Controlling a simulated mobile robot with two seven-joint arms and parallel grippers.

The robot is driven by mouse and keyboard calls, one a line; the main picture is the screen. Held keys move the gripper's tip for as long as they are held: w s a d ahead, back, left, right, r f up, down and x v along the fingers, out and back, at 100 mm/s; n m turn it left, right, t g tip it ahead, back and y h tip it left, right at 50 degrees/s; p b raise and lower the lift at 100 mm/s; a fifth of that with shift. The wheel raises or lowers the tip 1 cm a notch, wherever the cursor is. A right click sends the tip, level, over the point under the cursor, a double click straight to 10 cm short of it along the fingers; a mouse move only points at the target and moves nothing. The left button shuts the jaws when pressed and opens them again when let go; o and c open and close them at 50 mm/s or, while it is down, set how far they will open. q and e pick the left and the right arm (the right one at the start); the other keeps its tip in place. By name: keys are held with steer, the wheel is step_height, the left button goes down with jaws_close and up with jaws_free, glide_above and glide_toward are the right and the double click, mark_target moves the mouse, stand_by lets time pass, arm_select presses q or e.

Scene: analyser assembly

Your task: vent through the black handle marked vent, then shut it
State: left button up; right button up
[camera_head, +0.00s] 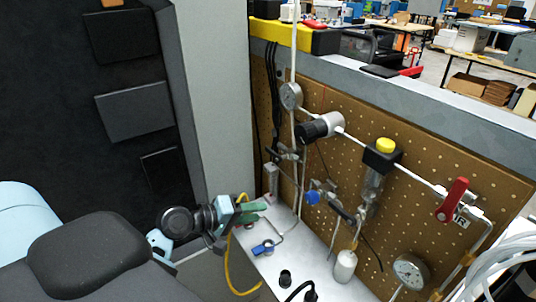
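A black handle (342,212) sits low on the pegboard's pipework, beside a blue knob (313,197). Another dark lever (281,158) is on the fitting further left. I cannot read a vent marking on either, so I cannot tell which is the vent handle. My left gripper (256,212) reaches in from the left, above the left end of the pale shelf. Its green fingers look slightly apart with nothing between them. It is left of both handles and touches neither. My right gripper is not in view.
A red handle (453,200) marked AIR is on the right. Gauges (291,96) (411,271), a black regulator knob (312,131) and a yellow button (385,145) line the pegboard (420,160). A blue-handled valve (263,248) and yellow hose (231,270) lie near my gripper.

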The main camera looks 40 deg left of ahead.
mark_target(269, 152)
arm_select(q)
steer(key=w+a+r+n+t, duration=0.45)
steer(key=a+r, duration=0.25)
steer(key=r, duration=0.3)
steer(key=shift+g, duration=0.25)
steer(key=p+x, duration=0.1)
steer(key=x, duration=0.5)
steer(key=shift+w+d, duration=0.1)
steer(key=shift+w, duration=0.05)
steer(key=shift+x, duration=0.75)
steer(key=shift+f, duration=0.1)
steer(key=shift+c, duration=0.2)
jaws_close()
